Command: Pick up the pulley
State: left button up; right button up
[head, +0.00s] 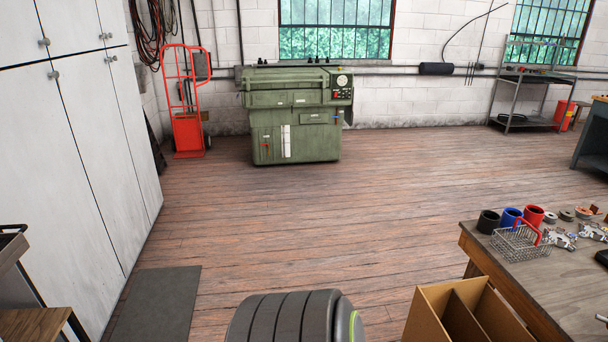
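Several small parts lie on the wooden workbench at the right edge of the head view. Among them are a small dark round part (566,215) and a copper-toned ring-shaped part (585,213). They are too small for me to tell which, if any, is the pulley. Silvery metal housing pieces (560,239) lie in front of them. Neither of my grippers is in view.
The workbench (480,243) also bears a wire basket (520,245) and black (488,221), blue (511,217) and red (534,215) cups. An open divided cardboard box (428,316) stands beside it. White cabinets (75,150) line the left. The middle floor is clear up to a green machine (295,130).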

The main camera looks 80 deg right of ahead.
aim_at(565, 215)
jog(key=z, duration=4.3)
